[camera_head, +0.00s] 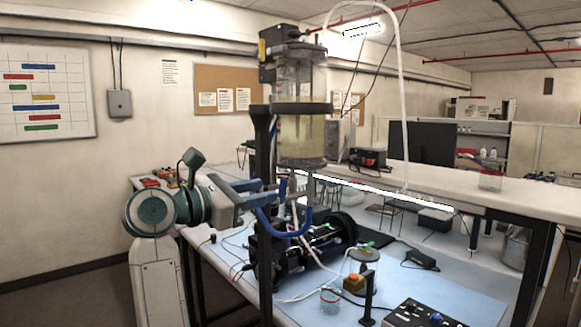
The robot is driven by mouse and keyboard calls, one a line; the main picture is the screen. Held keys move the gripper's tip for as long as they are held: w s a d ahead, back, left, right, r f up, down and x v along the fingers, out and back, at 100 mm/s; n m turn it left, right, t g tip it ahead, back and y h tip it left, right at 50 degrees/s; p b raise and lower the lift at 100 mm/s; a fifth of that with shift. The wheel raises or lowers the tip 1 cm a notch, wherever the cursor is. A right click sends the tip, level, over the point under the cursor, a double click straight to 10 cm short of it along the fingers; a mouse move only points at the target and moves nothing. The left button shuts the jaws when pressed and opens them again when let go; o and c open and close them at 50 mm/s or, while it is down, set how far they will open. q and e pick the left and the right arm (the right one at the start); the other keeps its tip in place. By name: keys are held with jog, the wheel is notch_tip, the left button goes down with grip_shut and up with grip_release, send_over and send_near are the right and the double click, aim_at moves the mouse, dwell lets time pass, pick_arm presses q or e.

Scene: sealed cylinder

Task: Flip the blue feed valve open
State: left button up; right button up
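A blue curved piece (284,231), which looks like the feed valve's handle or a blue tube, hangs below the clear sealed cylinder (301,140), beside the black upright post. I cannot tell its exact shape or whether the valve is open.
The black post (263,255) carries the cylinder above a bench (437,290) with a blue mat. A white hose (399,80) arches overhead.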

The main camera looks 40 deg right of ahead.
aim_at(281, 187)
jog(key=d+p, duration=0.1)
jog(key=d, duration=0.1)
jog(key=d+p, duration=0.1)
jog(key=d, duration=0.2)
jog(key=d+p, duration=0.1)
jog(key=d, duration=0.2)
jog(key=shift+w+d+p, duration=0.1)
jog(key=shift+w+p, duration=0.15)
jog(key=shift+p, duration=0.1)
